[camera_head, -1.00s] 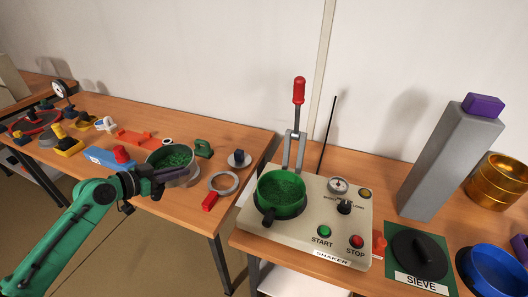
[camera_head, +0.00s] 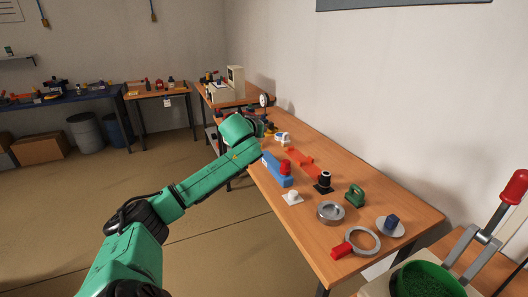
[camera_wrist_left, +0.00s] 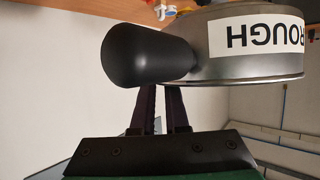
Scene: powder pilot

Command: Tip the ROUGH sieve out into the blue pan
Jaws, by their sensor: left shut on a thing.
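In the left wrist view the grey metal ROUGH sieve (camera_wrist_left: 243,69) is close up, its white label upside down in the picture. Its black handle (camera_wrist_left: 145,50) sits in the jaws of my left gripper (camera_wrist_left: 161,90), which is shut on it. The inside of the sieve is not visible, so I cannot tell what it holds. In the head view my left arm reaches to the far part of the bench, and its green forearm hides the gripper and the sieve. My right gripper is not in view.
The bench (camera_head: 300,225) holds a metal dish (camera_head: 330,212), a red-handled ring (camera_head: 362,243), a green handled weight (camera_head: 354,195) and a blue block (camera_head: 277,170). Open floor lies left.

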